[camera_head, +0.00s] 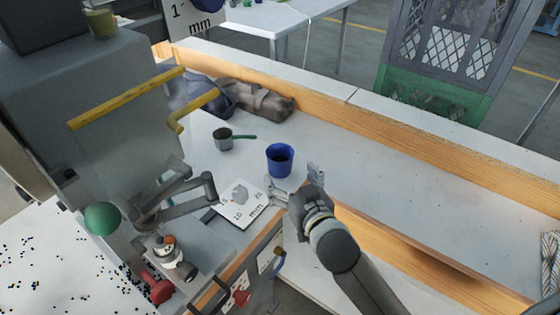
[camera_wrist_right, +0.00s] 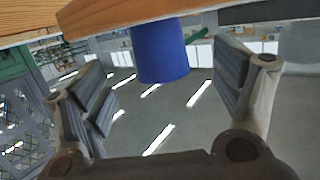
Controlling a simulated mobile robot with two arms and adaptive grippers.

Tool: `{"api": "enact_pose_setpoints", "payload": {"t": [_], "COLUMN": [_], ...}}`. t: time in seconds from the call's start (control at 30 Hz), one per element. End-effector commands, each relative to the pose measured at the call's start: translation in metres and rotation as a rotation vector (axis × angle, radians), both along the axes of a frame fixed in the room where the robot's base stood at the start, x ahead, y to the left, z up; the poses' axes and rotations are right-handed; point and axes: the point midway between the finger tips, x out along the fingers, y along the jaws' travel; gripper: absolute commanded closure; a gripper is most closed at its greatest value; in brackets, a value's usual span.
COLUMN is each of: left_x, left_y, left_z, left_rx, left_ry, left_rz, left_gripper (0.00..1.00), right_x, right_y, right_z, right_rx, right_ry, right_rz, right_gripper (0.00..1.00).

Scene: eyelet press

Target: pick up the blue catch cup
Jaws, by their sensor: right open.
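The blue catch cup (camera_head: 279,160) stands upright on the white bench, its dark open top facing up. My right gripper (camera_head: 296,182) is open and empty just in front of the cup, its fingers spread toward it. In the right wrist view the scene appears upside down. There the cup (camera_wrist_right: 160,52) shows at the top between the two spread fingers of the right gripper (camera_wrist_right: 165,85), with clear space on both sides. No contact with the cup is visible. I cannot make out my left gripper in either view.
A dark small pot with a green handle (camera_head: 223,140) stands left of the cup. A card marked mm (camera_head: 240,203) lies near the gripper. The grey press (camera_head: 110,110) with yellow bars fills the left.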

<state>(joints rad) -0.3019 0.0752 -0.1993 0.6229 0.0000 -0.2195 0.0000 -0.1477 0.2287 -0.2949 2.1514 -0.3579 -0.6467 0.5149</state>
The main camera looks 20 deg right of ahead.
Motion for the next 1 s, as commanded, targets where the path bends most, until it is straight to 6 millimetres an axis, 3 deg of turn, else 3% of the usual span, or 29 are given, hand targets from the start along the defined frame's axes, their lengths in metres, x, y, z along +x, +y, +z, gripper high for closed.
{"api": "enact_pose_setpoints", "payload": {"t": [0.17,0.5,0.87,1.0], "left_x": [-0.013,0.001,0.005,0.003], "left_y": [0.000,0.002,0.003,0.004], "left_z": [0.000,0.008,0.008,0.008], "left_rx": [0.001,0.003,0.004,0.005], "left_ry": [0.020,-0.001,-0.006,-0.003], "left_rz": [-0.002,-0.003,-0.003,-0.002], "left_gripper": [0.30,0.30,0.30,0.30], "right_x": [0.010,0.049,0.056,0.056], "right_y": [0.001,0.002,0.003,0.003], "right_z": [-0.002,-0.012,-0.014,-0.014], "right_rx": [-0.001,-0.001,0.000,0.000], "right_ry": [0.000,0.000,0.001,0.001], "right_rz": [0.000,-0.001,0.001,0.000], "right_gripper": [0.15,0.15,0.15,0.33]}}
